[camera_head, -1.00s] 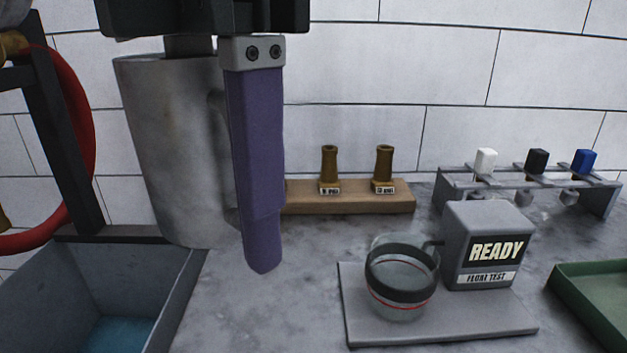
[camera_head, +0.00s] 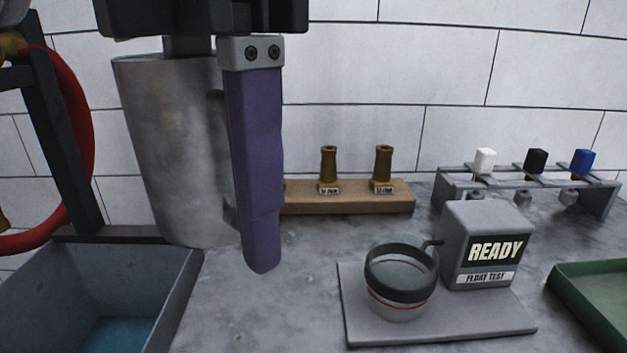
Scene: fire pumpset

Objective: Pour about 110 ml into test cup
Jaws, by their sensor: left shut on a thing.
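A grey metal jug (camera_head: 165,150) hangs upright at the upper left, above the counter. My left gripper (camera_head: 257,200) comes from the top; its purple finger covers most of the jug's handle, and it is shut on the jug there. The other finger is hidden. The clear test cup (camera_head: 398,303) stands upright on a grey plate (camera_head: 470,327) to the right of the jug and apart from it. The cup has a dark band and a red line. I cannot see into the jug, and the cup's liquid level is unclear. My right gripper is not in view.
A grey box reading READY and FLOAT TEST (camera_head: 487,258) stands right behind the cup. A basin with blue inside (camera_head: 45,285) is lower left. A wooden block (camera_head: 350,200) with brass nozzles, a rack (camera_head: 525,180) and a green tray (camera_head: 598,300) surround the counter.

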